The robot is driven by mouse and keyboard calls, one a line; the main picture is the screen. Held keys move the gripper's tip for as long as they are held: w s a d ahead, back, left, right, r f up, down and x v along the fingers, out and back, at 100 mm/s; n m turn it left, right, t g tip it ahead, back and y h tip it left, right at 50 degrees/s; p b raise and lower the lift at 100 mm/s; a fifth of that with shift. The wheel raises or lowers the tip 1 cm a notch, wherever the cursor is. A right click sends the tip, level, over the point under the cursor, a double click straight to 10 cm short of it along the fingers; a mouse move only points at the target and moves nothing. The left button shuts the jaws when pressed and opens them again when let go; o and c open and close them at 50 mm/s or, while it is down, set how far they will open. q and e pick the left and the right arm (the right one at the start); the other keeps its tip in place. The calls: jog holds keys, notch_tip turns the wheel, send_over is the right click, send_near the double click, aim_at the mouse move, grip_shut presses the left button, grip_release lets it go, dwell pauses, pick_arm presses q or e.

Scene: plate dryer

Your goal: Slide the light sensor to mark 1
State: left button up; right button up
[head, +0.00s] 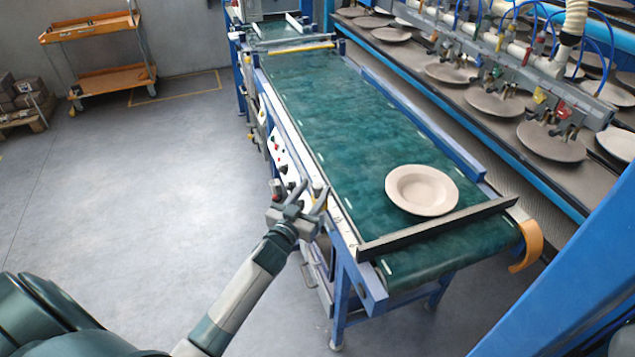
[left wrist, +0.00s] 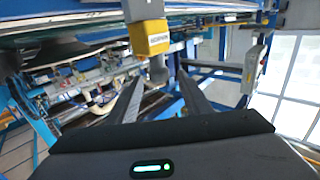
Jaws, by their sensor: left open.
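The light sensor (left wrist: 148,38) shows in the left wrist view as a yellow and grey box hanging below the conveyor edge, with a dark rounded knob (left wrist: 158,70) under it. My left gripper (left wrist: 160,82) is open below it, and the knob appears in line with the gap between the fingers. I cannot tell whether they touch. In the head view my left gripper (head: 312,190) is beside the near-left side rail (head: 341,222) of the conveyor and largely hides the sensor. Mark 1 cannot be read in either view. My right gripper is not in view.
A pale plate (head: 422,190) lies on the green conveyor belt (head: 340,110), behind a dark crossbar (head: 435,229). A dryer line with several plates runs along the right. An orange cart (head: 100,80) stands at the back left. The grey floor (head: 150,170) left of the conveyor is clear.

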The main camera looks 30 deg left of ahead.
pick_arm(q)
jog(key=shift+w+a, duration=0.1)
jog(key=shift+w, duration=1.4)
jog(key=shift+c, duration=0.5)
grip_shut()
jog(key=shift+w, duration=0.1)
